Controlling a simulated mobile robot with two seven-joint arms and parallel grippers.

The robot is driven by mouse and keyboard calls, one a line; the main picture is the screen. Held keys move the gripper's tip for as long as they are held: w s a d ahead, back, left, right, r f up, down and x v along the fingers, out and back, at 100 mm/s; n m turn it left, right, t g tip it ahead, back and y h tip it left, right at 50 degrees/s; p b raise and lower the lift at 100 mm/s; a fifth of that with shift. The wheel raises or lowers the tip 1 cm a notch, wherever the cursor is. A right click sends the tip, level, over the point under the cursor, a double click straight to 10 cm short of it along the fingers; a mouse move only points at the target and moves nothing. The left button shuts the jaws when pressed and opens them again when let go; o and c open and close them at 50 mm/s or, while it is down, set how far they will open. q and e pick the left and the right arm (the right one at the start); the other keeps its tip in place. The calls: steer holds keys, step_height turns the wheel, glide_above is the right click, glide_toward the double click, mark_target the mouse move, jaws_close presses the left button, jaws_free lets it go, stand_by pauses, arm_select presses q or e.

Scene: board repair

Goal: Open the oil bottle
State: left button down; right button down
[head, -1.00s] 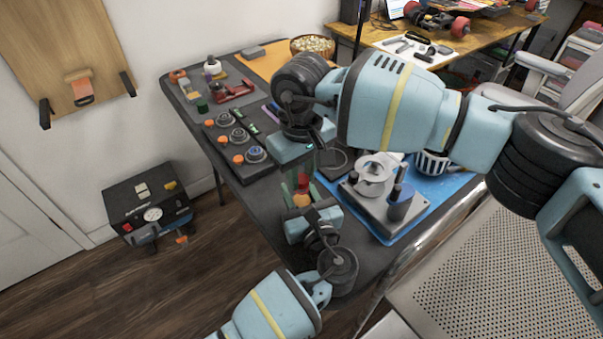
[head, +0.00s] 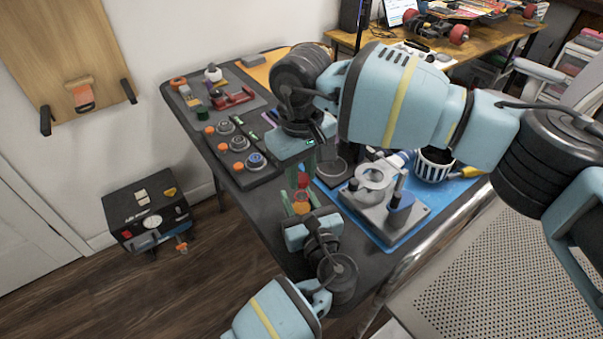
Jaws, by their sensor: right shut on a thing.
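The oil bottle (head: 301,203) seems to be the small orange body near the table's front edge, with a red cap (head: 303,180) above it. My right gripper (head: 301,168) reaches down from above, its greenish fingers at either side of the red cap, and it is shut on that cap. My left gripper (head: 301,209) comes from below, with its fingers on both sides of the orange body, and looks shut on it. The fingers and palms partly hide the bottle, so I cannot tell whether cap and body are apart.
A blue mat (head: 420,222) at right bears a grey metal fixture (head: 395,213) and a white slotted cup (head: 434,163). A dark tray (head: 236,178) with round parts and orange knobs lies left. The front-left table surface is clear.

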mark_target(301, 177)
steer(key=shift+r, duration=1.55)
arm_select(q)
steer(key=c, duration=0.8)
jaws_free()
steer(key=shift+c, duration=0.2)
steer(key=shift+s, duration=0.1)
steer(key=v, duration=1.2)
arm_select(e)
steer(key=shift+r, duration=0.4)
